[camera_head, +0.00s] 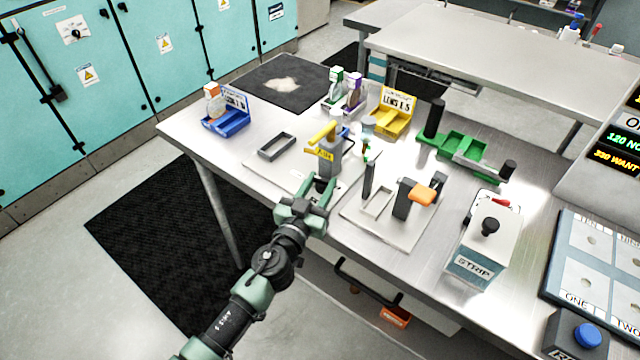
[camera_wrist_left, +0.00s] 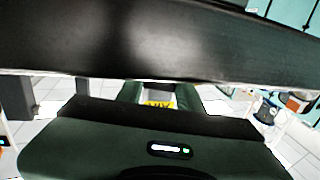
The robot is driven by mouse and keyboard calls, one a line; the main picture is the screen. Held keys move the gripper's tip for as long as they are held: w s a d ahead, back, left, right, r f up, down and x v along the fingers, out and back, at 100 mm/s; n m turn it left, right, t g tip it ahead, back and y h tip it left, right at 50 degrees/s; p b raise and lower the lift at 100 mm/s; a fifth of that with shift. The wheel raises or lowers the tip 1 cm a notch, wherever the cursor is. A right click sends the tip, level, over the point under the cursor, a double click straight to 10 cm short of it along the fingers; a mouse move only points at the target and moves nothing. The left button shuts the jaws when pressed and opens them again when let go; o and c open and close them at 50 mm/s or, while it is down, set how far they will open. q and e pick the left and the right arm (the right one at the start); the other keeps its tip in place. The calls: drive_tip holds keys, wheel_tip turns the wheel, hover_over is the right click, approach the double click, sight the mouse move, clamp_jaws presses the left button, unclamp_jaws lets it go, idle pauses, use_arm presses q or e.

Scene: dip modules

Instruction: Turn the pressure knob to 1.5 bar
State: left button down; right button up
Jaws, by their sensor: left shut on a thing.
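A grey press-like fixture (camera_head: 328,161) with a yellow lever (camera_head: 322,133) and a yellow label (camera_head: 324,155) stands near the front edge of the steel table. My left gripper (camera_head: 320,186) is at the front of this fixture, low down, shut on a small dark knob there. The fingers mostly hide the knob, and its pointer and scale cannot be read. In the left wrist view my left gripper (camera_wrist_left: 158,98) has its fingers on both sides of the yellow label (camera_wrist_left: 158,104). A large dark shape covers the upper part of that view. My right gripper is not in view.
Right of the fixture, a plate (camera_head: 392,231) carries an orange-handled clamp (camera_head: 421,194). A grey STRIP box (camera_head: 490,245) stands farther right. Behind are a blue bin (camera_head: 226,122), a yellow bin (camera_head: 393,122) and a green tray (camera_head: 463,147). A grey rectangular frame (camera_head: 277,146) lies left.

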use_arm(q)
drive_tip(key=shift+h, duration=0.3)
drive_tip(key=m+g+h, duration=0.1)
drive_tip(key=m+g+h+p, duration=0.1)
drive_tip(key=m+h, duration=0.1)
drive_tip(key=m+g+h, duration=0.1)
drive_tip(key=h, duration=0.1)
drive_tip(key=shift+w+a+m+g, duration=0.15)
drive_tip(key=shift+a+m+g, duration=0.15)
drive_tip(key=shift+g, duration=0.1)
drive_tip(key=shift+m+g+h, duration=0.7)
drive_tip(key=shift+h, duration=0.1)
drive_tip(key=shift+f+m+g+h, duration=0.1)
drive_tip(key=shift+m+g+h, duration=0.45)
drive_tip(key=shift+g, duration=0.25)
drive_tip(key=shift+m+g+h, duration=0.25)
drive_tip(key=shift+g, duration=0.15)
drive_tip(key=c, duration=1.2)
unclamp_jaws()
drive_tip(key=shift+w, duration=0.1)
